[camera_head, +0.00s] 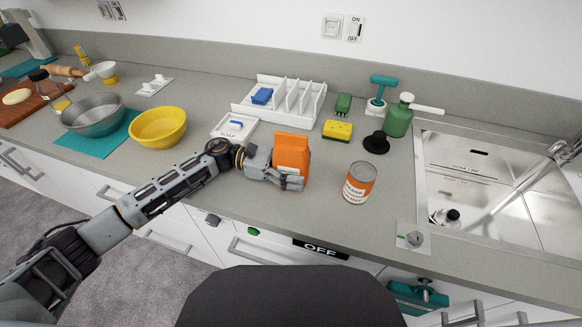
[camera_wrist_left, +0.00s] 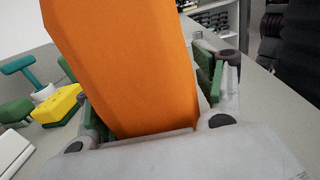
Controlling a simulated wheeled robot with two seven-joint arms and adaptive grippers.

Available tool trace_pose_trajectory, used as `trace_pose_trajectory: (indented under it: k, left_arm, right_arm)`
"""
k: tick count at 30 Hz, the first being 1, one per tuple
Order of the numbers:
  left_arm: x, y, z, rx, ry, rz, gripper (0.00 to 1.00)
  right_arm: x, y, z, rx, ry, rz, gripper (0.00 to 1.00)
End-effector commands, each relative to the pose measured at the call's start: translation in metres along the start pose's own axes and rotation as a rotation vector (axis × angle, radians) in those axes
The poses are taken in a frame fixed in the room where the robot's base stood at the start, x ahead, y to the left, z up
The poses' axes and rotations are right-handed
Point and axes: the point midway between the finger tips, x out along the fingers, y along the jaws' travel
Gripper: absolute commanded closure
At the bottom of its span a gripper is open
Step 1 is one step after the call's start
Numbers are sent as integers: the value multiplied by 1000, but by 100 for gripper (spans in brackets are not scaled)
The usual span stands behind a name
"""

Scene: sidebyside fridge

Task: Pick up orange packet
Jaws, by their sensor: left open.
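The orange packet (camera_head: 292,151) stands on the grey counter in the head view, right in front of my left gripper (camera_head: 292,181). In the left wrist view the orange packet (camera_wrist_left: 130,60) fills the middle, close up and tilted in the picture. My left gripper (camera_wrist_left: 152,105) is open, with its green-padded fingers on either side of the packet's lower part. A gap shows beside the right finger; contact on the left side is hard to tell. The packet's base is hidden by the gripper. My right gripper is not in view.
A yellow sponge (camera_head: 337,130), a black stopper (camera_head: 376,142) and a green bottle (camera_head: 398,118) stand behind. A white divided rack (camera_head: 282,106) and yellow bowl (camera_head: 158,127) are to the left. The sink (camera_head: 470,185) is at right.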

Motion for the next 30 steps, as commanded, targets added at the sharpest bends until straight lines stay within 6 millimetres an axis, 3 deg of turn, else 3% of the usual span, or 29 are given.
trace_pose_trajectory:
  k: [9,22,30]
  left_arm:
    - [0,0,0,0,0,0,31]
    - [0,0,0,0,0,0,85]
    - [0,0,1,0,-1,0,86]
  right_arm:
    - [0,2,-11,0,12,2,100]
    - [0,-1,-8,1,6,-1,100]
    - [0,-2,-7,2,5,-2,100]
